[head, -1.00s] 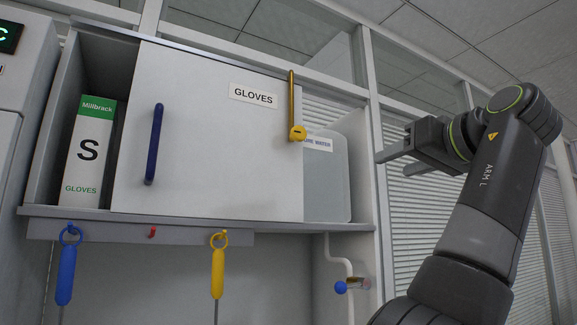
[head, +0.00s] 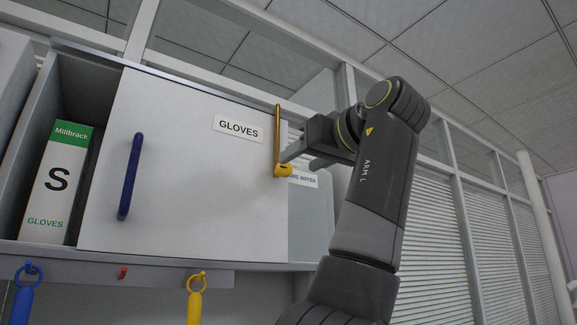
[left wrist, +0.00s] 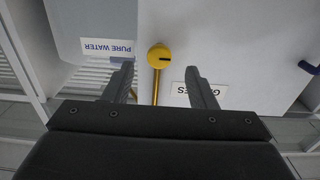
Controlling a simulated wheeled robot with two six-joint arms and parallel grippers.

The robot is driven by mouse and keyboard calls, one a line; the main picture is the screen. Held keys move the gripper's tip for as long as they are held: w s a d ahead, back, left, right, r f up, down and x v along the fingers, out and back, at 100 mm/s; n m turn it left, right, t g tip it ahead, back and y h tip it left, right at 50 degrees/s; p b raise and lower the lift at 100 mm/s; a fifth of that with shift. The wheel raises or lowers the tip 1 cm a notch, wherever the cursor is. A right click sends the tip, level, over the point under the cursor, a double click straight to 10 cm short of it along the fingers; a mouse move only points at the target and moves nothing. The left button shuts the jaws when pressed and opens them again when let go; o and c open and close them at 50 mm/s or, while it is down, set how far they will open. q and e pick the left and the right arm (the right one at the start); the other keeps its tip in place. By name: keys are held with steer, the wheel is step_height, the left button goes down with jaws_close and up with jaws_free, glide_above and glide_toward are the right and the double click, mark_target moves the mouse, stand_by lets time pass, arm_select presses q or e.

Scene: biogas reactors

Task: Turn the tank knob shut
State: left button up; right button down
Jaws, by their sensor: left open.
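The white tank labelled "PURE WATER" (head: 312,215) stands at the right end of the cabinet, partly hidden behind the sliding door. It also shows at upper left in the left wrist view (left wrist: 95,20). No tank knob that I can identify shows now. A round yellow knob with a dark slot (head: 283,170) sits at the foot of a yellow bar on the door's right edge. My left gripper (head: 299,160) is open beside it. In the left wrist view the yellow knob (left wrist: 160,57) lies ahead, between the lines of the open fingers; contact cannot be told. My right gripper is not in view.
The white door labelled "GLOVES" (head: 190,165) carries a blue handle (head: 130,177). A glove box (head: 58,185) stands in the open left part. Blue (head: 24,300) and yellow (head: 195,300) tags hang below. Window blinds (head: 435,225) are at the right.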

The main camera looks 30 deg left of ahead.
mark_target(286, 169)
arm_select(q)
steer(key=x, duration=0.4)
steer(key=shift+w+r+p, duration=0.1)
steer(key=shift+p, duration=0.2)
steer(key=shift+w+a, duration=0.2)
steer(key=shift+a, duration=0.45)
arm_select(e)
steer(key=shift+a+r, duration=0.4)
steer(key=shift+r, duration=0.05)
arm_select(q)
steer(key=shift+d, duration=0.1)
steer(key=shift+c, duration=0.6)
steer(key=c, duration=0.8)
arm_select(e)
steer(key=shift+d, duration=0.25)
